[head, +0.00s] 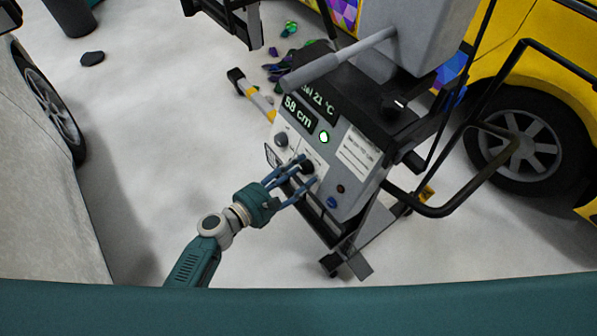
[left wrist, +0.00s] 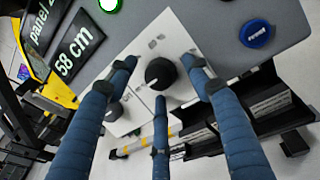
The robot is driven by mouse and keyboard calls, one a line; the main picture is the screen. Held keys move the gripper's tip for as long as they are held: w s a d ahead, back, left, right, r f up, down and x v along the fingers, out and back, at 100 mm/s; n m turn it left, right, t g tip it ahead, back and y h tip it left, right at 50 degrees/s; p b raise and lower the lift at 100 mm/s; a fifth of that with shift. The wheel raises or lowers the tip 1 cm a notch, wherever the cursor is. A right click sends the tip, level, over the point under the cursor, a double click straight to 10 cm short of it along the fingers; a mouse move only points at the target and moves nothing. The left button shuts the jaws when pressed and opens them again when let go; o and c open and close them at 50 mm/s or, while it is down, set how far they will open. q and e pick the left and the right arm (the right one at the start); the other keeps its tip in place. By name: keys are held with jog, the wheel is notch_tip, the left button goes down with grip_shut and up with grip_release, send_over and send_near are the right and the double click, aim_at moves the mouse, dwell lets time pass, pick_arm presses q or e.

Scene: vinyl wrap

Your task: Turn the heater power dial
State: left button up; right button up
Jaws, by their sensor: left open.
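The heater's control panel (head: 345,150) faces me in the head view, with two black dials on it. One dial (left wrist: 160,73) sits on a white label plate between the fingers of my left gripper (head: 300,173) in the left wrist view; its white pointer line points to the lower left. The other dial (head: 281,140) is up and to the left of the gripper in the head view. My left gripper's three blue fingers are spread open around the first dial. I cannot tell whether they touch it. The dial labels are too small to read. My right gripper is not in view.
A black tube handle (head: 450,212) juts out right.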

pick_arm(q)
jog(key=v, duration=1.2)
jog(key=shift+f, duration=0.15)
